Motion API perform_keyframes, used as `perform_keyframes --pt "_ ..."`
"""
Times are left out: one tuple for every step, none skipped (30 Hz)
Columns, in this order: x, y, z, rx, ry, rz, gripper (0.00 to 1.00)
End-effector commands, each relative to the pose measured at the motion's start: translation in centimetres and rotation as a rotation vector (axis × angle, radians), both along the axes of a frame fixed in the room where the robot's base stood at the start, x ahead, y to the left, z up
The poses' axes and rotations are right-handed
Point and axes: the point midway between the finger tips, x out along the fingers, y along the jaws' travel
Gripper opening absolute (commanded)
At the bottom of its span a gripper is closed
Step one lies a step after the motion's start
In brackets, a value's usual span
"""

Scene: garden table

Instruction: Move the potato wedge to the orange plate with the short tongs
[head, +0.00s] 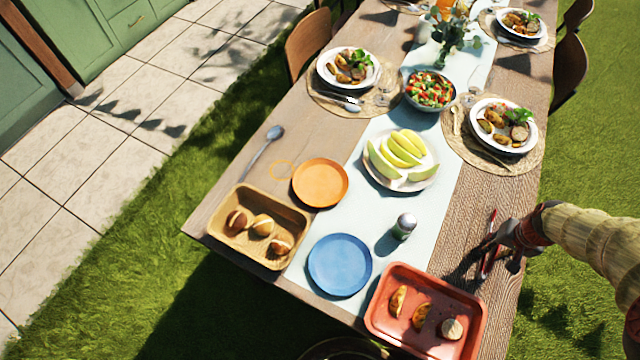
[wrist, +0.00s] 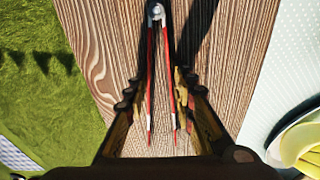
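Two potato wedges, one nearer the tray's left wall (head: 397,300) and one beside it (head: 420,316), lie in the red tray (head: 376,318) at the front right in the head view. The orange plate (head: 320,183) is empty, near the left table edge. The short tongs (head: 491,232), with red arms and a silver hinge, are at the right table edge. They also show in the wrist view (wrist: 151,75), hinge at the top, arms spread. My gripper (head: 503,247) is at the tongs. In the wrist view its open fingers (wrist: 160,92) stand either side of the tongs' arms. Whether they touch is unclear.
A pale round item (head: 452,328) shares the tray. A shaker (head: 404,226), a melon plate (head: 428,181), an empty blue plate (head: 340,264) and a basket of rolls (head: 232,249) stand between tray and orange plate or nearby. A spoon (head: 264,142) lies beyond.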

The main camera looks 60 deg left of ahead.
Motion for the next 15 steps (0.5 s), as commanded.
perform_keyframes --pt "0.1 0.0 0.8 0.002 -0.002 0.000 0.22" --pt "0.1 0.1 1.2 0.002 -0.002 0.000 0.22" --pt "0.1 0.1 1.7 0.002 -0.003 0.000 0.22" --pt "0.1 0.1 2.2 0.002 -0.003 0.000 0.22" --pt "0.1 0.1 2.6 0.002 -0.003 0.000 0.22" --pt "0.1 0.1 3.2 0.002 -0.002 0.000 0.22" --pt "0.1 0.1 3.6 0.002 -0.002 0.000 0.22" --pt "0.1 0.1 4.0 0.002 -0.002 0.000 0.22" --pt "0.1 0.1 4.6 0.002 -0.002 0.000 0.22" --pt "0.1 0.1 5.0 0.002 -0.002 0.000 0.22" --pt "0.1 0.1 5.4 0.002 -0.002 0.000 0.22" --pt "0.1 0.1 5.9 0.002 -0.003 0.000 0.22" --pt "0.1 0.1 6.3 0.002 -0.003 0.000 0.22" --pt "0.1 0.1 6.7 0.002 -0.003 0.000 0.22" --pt "0.1 0.1 7.3 0.002 -0.003 0.000 0.22"
